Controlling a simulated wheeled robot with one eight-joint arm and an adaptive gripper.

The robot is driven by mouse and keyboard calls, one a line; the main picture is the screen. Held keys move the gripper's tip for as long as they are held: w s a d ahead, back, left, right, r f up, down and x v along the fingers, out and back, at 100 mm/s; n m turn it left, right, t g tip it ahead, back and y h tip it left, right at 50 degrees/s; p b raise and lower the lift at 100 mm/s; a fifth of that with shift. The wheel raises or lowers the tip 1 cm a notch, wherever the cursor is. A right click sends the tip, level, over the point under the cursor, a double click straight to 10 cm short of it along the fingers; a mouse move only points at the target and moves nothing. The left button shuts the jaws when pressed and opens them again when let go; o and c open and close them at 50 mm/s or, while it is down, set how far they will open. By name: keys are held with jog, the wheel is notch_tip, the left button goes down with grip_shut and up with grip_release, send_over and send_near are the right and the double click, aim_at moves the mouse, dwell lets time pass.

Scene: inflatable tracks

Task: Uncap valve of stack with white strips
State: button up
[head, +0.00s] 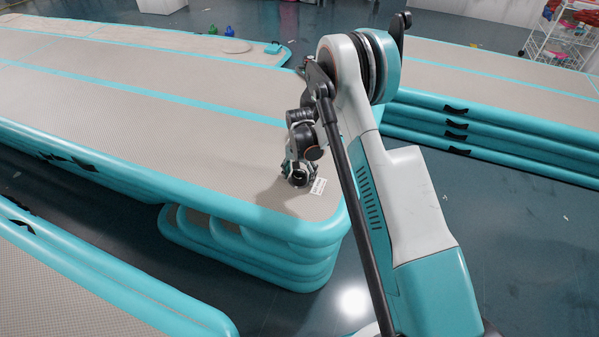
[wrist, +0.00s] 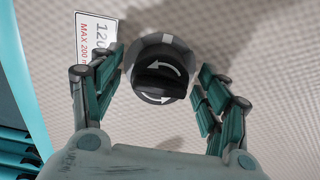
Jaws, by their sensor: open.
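In the wrist view a round black valve cap (wrist: 160,78) with white curved arrows sits in a grey ring on the beige mat top. My gripper (wrist: 158,92) is open, with one finger on each side of the cap; whether either finger touches it I cannot tell. In the head view my gripper (head: 298,176) is low over the near right corner of a turquoise-edged inflatable track stack (head: 230,150). The cap is hidden there behind the gripper. White strips do not show clearly on this stack.
A white label (head: 318,186) lies beside the gripper; in the wrist view the label (wrist: 96,45) carries red and grey print. Another track stack (head: 490,110) stands at the right and one track (head: 90,290) at the lower left. Dark floor (head: 530,240) is open at the right.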

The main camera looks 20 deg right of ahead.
jog(key=c, duration=1.1)
jog(key=m, duration=0.4)
jog(key=shift+m, duration=0.4)
jog(key=shift+c, duration=0.2)
jog(key=shift+m, duration=0.4)
jog(key=m, duration=0.3)
jog(key=shift+m, duration=0.9)
